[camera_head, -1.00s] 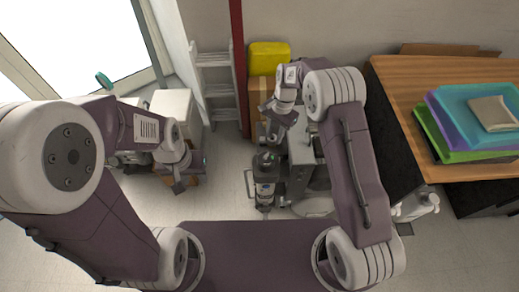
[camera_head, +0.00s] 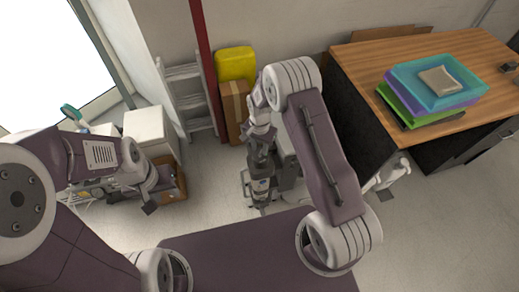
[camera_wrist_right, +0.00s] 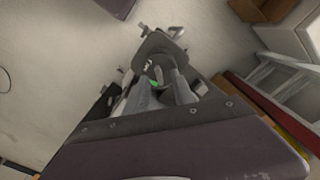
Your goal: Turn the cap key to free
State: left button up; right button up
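The dark compressor unit (camera_head: 262,188) stands on the floor at the middle of the head view, with a pale label on its front. My right gripper (camera_head: 260,152) points down over its top and hides the cap there. In the right wrist view, the two grey fingers (camera_wrist_right: 158,82) are apart, with a dark rounded top (camera_wrist_right: 158,47) beyond them. A small green part (camera_wrist_right: 153,83) shows between the fingers; I cannot tell whether they touch it, and the cap key is not clear. My left gripper (camera_head: 165,192) is open and empty at the left, away from the unit.
A wooden desk (camera_head: 440,110) with stacked coloured trays (camera_head: 438,82) stands at the right. A white cabinet (camera_head: 150,128) is at the left.

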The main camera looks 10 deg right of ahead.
aim_at(261, 153)
jog(key=shift+d+f, duration=0.25)
jog(key=shift+f, duration=0.85)
jog(key=shift+a, duration=0.1)
grip_shut()
jog(key=shift+n, duration=0.3)
jog(key=n, duration=0.3)
jog(key=shift+n, duration=0.4)
jog(key=n, duration=0.5)
jog(key=shift+b, duration=0.4)
